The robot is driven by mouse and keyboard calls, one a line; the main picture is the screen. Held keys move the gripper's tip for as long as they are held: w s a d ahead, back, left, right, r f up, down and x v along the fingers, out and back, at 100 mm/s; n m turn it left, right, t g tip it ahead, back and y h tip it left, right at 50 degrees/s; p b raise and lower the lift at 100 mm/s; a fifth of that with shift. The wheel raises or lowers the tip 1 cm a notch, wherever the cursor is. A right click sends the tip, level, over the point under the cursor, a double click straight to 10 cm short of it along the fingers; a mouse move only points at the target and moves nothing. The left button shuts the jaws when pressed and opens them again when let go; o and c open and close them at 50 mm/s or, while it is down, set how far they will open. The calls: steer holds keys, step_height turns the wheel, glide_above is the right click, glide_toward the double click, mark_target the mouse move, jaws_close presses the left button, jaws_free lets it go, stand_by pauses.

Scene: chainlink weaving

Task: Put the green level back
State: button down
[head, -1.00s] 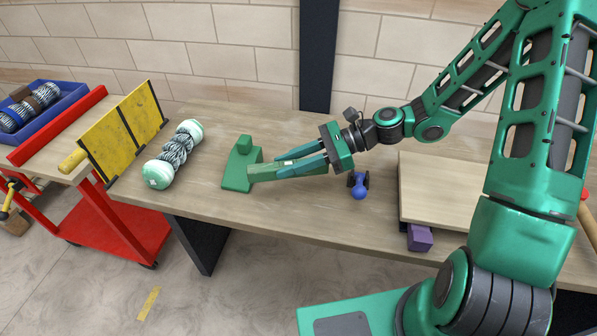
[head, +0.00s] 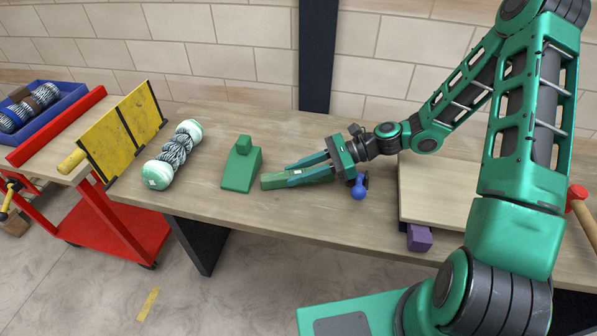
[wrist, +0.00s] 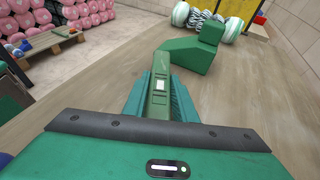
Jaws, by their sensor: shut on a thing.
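My gripper (head: 312,172) is shut on the green level (head: 275,181), a long green bar with a small pale window. The level also shows between the fingers in the wrist view (wrist: 159,95). Its free end points left, toward a green stepped block (head: 240,168) on the workbench. In the head view a narrow gap shows between the level's end and the block. In the wrist view the block (wrist: 187,54) lies just beyond the level's tip. I cannot tell whether the level touches the bench. The fingers hide part of it.
A roll of chainlink (head: 173,155) with pale green ends lies left of the block. A blue knobbed object (head: 359,190) sits close by my gripper. A wooden board (head: 435,190) and a purple block (head: 419,238) are at the right. Bare bench lies in front.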

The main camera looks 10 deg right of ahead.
steer(key=c, duration=1.5)
jaws_free()
steer(key=shift+o, duration=0.2)
steer(key=v, duration=1.2)
